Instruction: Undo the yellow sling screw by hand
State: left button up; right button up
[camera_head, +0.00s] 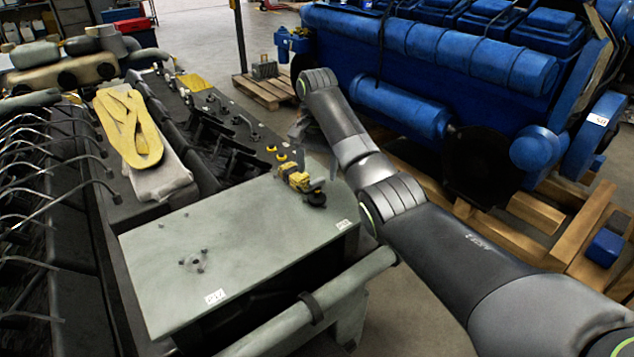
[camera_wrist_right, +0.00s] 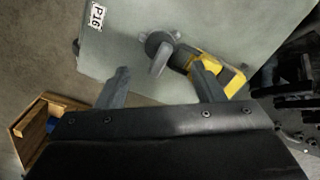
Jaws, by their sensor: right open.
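A small yellow fitting (camera_head: 299,181) with a dark round knob (camera_head: 316,198) stands at the far right corner of the grey-green cover. In the right wrist view the yellow body (camera_wrist_right: 222,72) lies to the right, with a grey round-headed screw (camera_wrist_right: 158,46) and its flat grip at its left end. My right gripper (camera_wrist_right: 160,69) is open, its fingers on either side of the screw's grip; I cannot tell whether they touch it. In the head view my right gripper (camera_head: 317,166) is partly hidden beside the yellow fitting. My left gripper is not in view.
A folded yellow sling (camera_head: 130,128) lies on the engine at left. Bent metal pipes (camera_head: 85,160) line its left side. A blue engine (camera_head: 430,50) on wooden beams (camera_head: 535,212) stands at right.

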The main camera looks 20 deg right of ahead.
aim_at(317, 180)
jog(key=m, duration=0.5)
jog(key=shift+m, duration=0.3)
jog(key=shift+f, duration=2.55)
grip_shut()
jog(key=shift+r, duration=0.1)
